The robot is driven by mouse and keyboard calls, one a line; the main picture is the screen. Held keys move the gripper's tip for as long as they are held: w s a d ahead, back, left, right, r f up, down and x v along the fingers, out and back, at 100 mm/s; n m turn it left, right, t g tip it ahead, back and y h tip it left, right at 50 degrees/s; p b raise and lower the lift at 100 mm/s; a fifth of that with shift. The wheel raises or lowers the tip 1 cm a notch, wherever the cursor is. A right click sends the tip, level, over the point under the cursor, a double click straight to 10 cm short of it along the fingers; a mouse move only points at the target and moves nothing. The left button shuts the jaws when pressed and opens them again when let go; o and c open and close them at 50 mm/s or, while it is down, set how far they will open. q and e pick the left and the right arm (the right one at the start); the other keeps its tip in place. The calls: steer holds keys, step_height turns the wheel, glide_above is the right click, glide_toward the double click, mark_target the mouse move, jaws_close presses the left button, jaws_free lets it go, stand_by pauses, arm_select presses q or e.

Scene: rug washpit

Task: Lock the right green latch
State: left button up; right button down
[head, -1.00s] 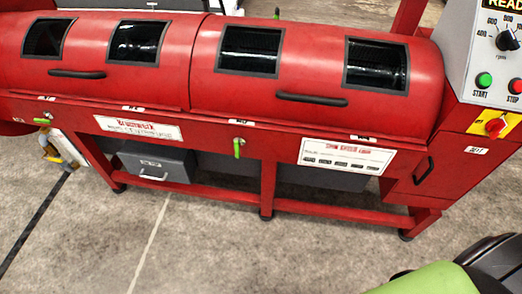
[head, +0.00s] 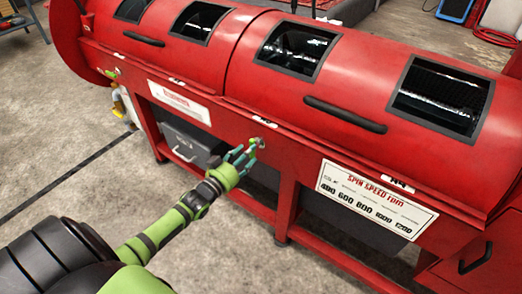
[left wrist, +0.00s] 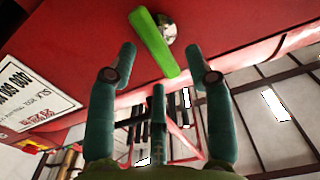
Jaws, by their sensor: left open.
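The right green latch (left wrist: 153,42) is a flat green handle on a round metal pivot on the red machine's front panel. In the left wrist view it runs diagonally, one end pointing between my fingertips. My left gripper (left wrist: 163,62) is open there, with fingers on both sides of the handle's end and a third below; contact cannot be told. In the head view my left gripper (head: 243,155) is at the front panel, just below the latch's metal pivot (head: 261,147), and its fingers mostly hide the handle. A left green latch (head: 113,72) sits farther along the panel. My right gripper is out of view.
The red machine (head: 375,170) spans the view, with black lid handles (head: 344,115) above the latch. A spin speed sign (head: 375,197) is to the right of the latch. A grey box (head: 190,140) sits underneath. The concrete floor in front is clear.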

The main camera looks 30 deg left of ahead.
arm_select(q)
steer(key=shift+w+d, duration=0.15)
steer(key=shift+w, duration=0.85)
steer(key=shift+w+d, duration=0.1)
steer(key=shift+w, duration=0.85)
jaws_close()
